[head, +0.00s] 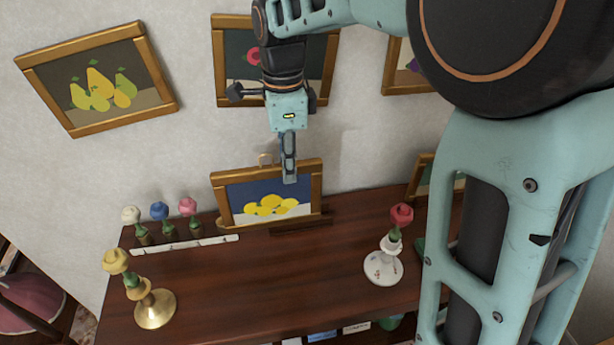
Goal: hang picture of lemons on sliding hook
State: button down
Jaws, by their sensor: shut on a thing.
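The picture of lemons (239,208) has a gold-brown frame and shows yellow lemons on a blue and white ground. It is upright at the back of the wooden mantel, near the wall. My gripper (289,175) comes down from above and is shut on the top edge of the frame, right of its middle. One finger lies in front of the painted surface. A small pale loop (264,159) shows at the top edge, left of my gripper; I cannot tell whether it is the frame's hanger or the sliding hook.
A pear picture (95,84) hangs tilted at left. Another picture (218,60) hangs behind my arm. The mantel (270,285) holds a brass candlestick (154,306), a white candlestick (383,268) and a row of small flowers (160,212). Its middle front is clear.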

jog(key=w+d+f+p, duration=0.2)
jog(key=w+d+f, duration=0.3)
jog(key=w+f, duration=0.5)
jog(key=shift+w+d+f, duration=0.25)
jog(key=shift+d+f, duration=0.1)
jog(key=shift+f, duration=0.45)
jog(key=shift+f, duration=0.15)
jog(key=c, duration=2.3)
grip_release()
jog(key=shift+f, duration=0.1)
jog(key=shift+c, duration=0.2)
jog(key=o, duration=0.4)
jog(key=shift+o, duration=0.2)
